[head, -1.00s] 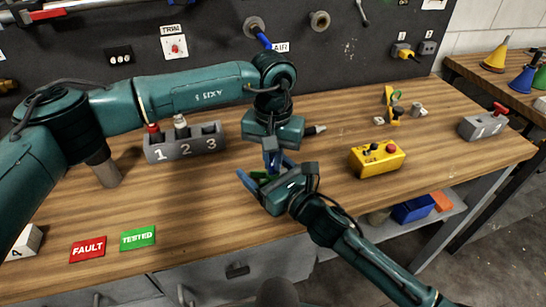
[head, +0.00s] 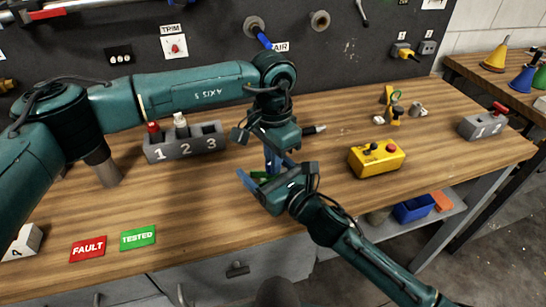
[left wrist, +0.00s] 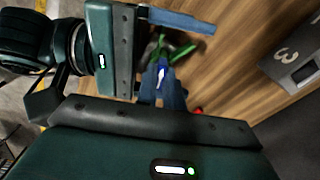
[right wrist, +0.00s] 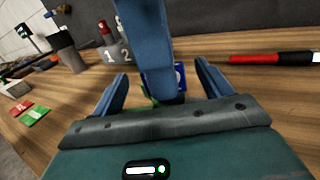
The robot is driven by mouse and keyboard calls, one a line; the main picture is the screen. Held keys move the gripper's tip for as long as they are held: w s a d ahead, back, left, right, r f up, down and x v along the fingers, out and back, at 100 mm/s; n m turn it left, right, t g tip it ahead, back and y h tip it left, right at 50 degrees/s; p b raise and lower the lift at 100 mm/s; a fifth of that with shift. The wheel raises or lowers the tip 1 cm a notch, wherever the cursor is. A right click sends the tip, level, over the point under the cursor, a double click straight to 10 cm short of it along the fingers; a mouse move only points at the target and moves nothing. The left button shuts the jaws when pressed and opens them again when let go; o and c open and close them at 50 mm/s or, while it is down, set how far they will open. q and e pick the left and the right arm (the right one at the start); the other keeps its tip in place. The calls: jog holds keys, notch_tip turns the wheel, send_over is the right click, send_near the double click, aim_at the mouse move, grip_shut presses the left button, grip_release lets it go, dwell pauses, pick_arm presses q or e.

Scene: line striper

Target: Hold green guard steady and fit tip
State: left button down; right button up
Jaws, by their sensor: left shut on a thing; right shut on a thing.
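The green guard (head: 259,176) is low over the wooden bench, mostly hidden behind my grippers; it also shows in the left wrist view (left wrist: 182,50). My right gripper (head: 262,181) is shut on it, fingers (right wrist: 160,88) on either side. My left gripper (head: 272,162) points down from above and is shut on a small blue tip (left wrist: 161,73) with a white mark. The blue tip also shows between the right fingers in the right wrist view (right wrist: 167,77), close to the green guard. Whether the tip touches the guard or sits in it is hidden.
A grey rack (head: 186,146) numbered 1 to 3 holds a red and a white piece; slot 3 looks empty. A yellow control box (head: 376,160) stands to the right. FAULT (head: 88,248) and TESTED (head: 138,238) plates lie front left. A red-and-black tool (right wrist: 275,58) lies behind.

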pick_arm(q)
jog(key=c, duration=1.1)
grip_release()
jog(key=shift+f, duration=0.1)
jog(key=shift+c, duration=0.2)
jog(key=shift+o, duration=1.3)
jog(key=shift+s+d, duration=0.1)
jog(key=shift+s+d, duration=0.1)
jog(key=shift+d, duration=0.05)
jog(key=shift+c, duration=0.8)
notch_tip(320, 180, up, 2)
jog(key=shift+c, duration=0.2)
jog(key=shift+o, duration=1)
jog(key=shift+r, duration=0.35)
jog(key=shift+w+a+r, duration=0.1)
jog(key=shift+r, duration=1)
jog(key=shift+w+a+r, duration=0.1)
jog(key=shift+r, duration=1)
jog(key=shift+c, duration=0.2)
